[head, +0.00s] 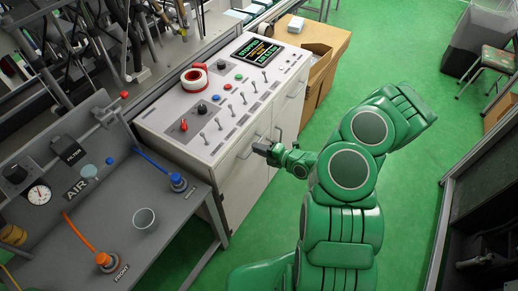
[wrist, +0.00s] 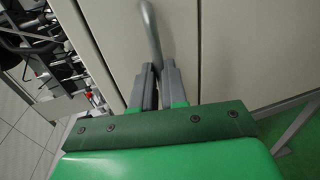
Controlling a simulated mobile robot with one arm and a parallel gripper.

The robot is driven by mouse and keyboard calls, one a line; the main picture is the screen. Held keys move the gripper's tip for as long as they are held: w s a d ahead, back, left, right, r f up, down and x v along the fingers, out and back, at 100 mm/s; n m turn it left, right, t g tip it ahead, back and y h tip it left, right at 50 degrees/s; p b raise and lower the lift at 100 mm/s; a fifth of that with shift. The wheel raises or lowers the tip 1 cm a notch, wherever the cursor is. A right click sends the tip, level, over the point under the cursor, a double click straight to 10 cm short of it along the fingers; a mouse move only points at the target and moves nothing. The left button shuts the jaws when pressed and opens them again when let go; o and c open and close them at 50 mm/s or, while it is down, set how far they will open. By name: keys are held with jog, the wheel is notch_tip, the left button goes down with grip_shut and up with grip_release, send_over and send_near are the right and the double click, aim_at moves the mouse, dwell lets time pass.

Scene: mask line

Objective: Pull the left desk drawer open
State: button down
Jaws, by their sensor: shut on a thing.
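The pale grey control desk (head: 165,113) has two front panels with metal bar handles. The left drawer front (head: 240,178) looks flush with the desk front. The right handle (head: 277,134) is free.
A cardboard box (head: 318,75) is beyond the desk's far end. Green floor (head: 270,220) in front of the desk is clear around my arm.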

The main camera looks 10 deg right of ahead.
jog(key=f+v, duration=0.2)
jog(key=v, duration=0.7)
jog(key=f+v, duration=0.2)
jog(key=v, duration=0.8)
jog(key=shift+s+d, duration=0.45)
jog(key=shift+s, duration=0.1)
jog(key=c, duration=1.2)
grip_release()
jog(key=shift+o, duration=0.2)
jog(key=v, duration=0.7)
jog(key=shift+s+d, duration=0.2)
jog(key=shift+d, duration=0.1)
